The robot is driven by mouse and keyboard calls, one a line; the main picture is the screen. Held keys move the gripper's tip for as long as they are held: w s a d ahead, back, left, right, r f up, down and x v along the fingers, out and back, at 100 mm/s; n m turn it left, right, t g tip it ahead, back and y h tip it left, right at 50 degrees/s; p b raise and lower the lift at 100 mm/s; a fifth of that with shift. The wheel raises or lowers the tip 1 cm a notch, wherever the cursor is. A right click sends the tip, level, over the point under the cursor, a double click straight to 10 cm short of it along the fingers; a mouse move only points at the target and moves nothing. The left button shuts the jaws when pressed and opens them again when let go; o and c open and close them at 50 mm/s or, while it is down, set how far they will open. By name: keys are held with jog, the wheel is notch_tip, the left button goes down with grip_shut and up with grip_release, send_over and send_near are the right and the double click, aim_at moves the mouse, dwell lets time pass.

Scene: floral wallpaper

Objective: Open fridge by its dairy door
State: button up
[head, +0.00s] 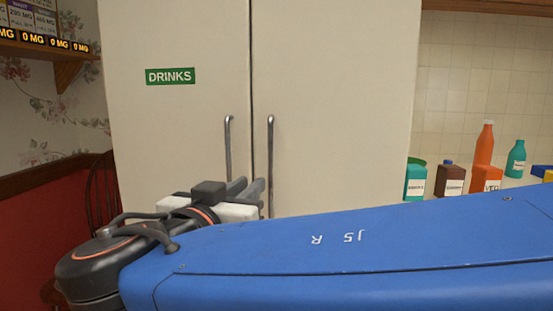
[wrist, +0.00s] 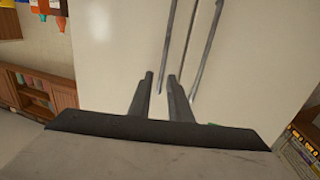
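The tall cream fridge (head: 340,70) has two closed doors that meet at a dark vertical seam. The left door has a green DRINKS label (head: 170,76); no dairy label shows. The left door's handle (head: 229,145) and the right door's handle (head: 270,150) are upright metal bars by the seam. In the wrist view, which looks upside down, the right door's handle (wrist: 169,40) runs down between the fingertips of my gripper (wrist: 160,75). I cannot tell whether they touch it.
My blue arm spans the lower part of the head view and hides what is below. Several bottles, including a tall orange bottle (head: 483,145), stand right of the fridge against the tiles. A wall shelf (head: 40,48) is at upper left, with a dark chair (head: 103,195) below.

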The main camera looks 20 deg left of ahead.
aim_at(270, 162)
jog(key=w, duration=0.5)
jog(key=w+a, duration=0.1)
jog(key=w, duration=1.1)
jog(key=shift+a+r, duration=0.2)
jog(key=shift+a, duration=0.05)
grip_shut()
